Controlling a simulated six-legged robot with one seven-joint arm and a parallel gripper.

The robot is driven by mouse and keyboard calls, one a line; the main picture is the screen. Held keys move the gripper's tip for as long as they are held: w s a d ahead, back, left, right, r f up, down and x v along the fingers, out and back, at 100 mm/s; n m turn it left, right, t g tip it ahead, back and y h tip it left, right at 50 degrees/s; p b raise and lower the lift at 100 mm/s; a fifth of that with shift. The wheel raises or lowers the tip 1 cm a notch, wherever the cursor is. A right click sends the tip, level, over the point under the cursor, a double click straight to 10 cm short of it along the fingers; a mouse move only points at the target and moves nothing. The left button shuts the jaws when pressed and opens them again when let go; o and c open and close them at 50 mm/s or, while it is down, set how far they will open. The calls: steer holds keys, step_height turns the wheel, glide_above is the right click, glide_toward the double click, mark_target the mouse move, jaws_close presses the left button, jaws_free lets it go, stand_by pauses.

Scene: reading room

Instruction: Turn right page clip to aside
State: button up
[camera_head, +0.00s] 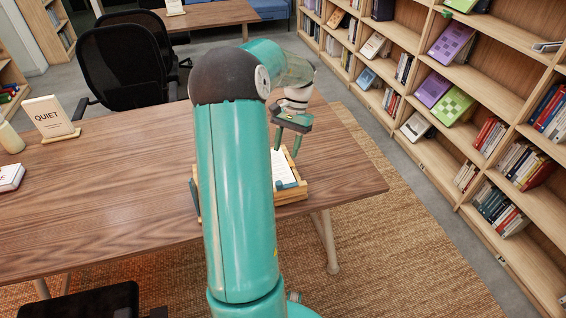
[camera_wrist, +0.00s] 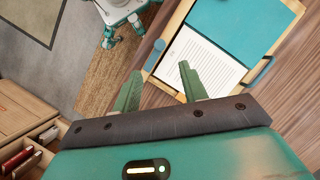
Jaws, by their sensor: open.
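A wooden book stand (camera_head: 292,195) lies on the table and holds an open book; the wrist view also shows its frame (camera_wrist: 282,42). The book has a white printed page (camera_wrist: 203,52) and a plain blue side (camera_wrist: 228,25). A blue clip (camera_wrist: 155,55) sits at the printed page's edge; it appears to be the right one, and shows in the head view (camera_head: 286,184). Another blue clip (camera_wrist: 264,72) is at another edge. My gripper (camera_head: 288,146) is above the stand, open and empty; its fingers (camera_wrist: 160,72) are apart, near the printed page. My arm hides much of the stand.
The wooden table (camera_head: 110,200) is mostly clear on the left, with a QUIET sign (camera_head: 50,118) and a white book (camera_head: 10,177). A black chair (camera_head: 120,60) stands behind the table. Bookshelves (camera_head: 470,100) line the right, across a strip of floor.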

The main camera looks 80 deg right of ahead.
steer(key=shift+v, duration=1.6)
steer(key=w+a+r+n+h, duration=0.1)
steer(key=w+a+r+n, duration=0.4)
steer(key=w+a, duration=0.65)
steer(key=w+a+r+n+h, duration=0.2)
steer(key=w+a+r+n, duration=0.25)
steer(key=w+a, duration=0.7)
steer(key=s+a+r+n+t, duration=0.1)
steer(key=a+n, duration=0.4)
steer(key=a, duration=0.9)
steer(key=s+a+r+n+t+h, duration=0.1)
steer(key=a+n, duration=0.5)
steer(key=a, duration=0.9)
steer(key=shift+s+a+t, duration=0.3)
steer(key=shift+s+t, duration=0.2)
steer(key=shift+t, duration=0.7)
steer(key=shift+n, duration=0.25)
steer(key=shift+c, duration=0.7)
steer(key=shift+d, duration=0.1)
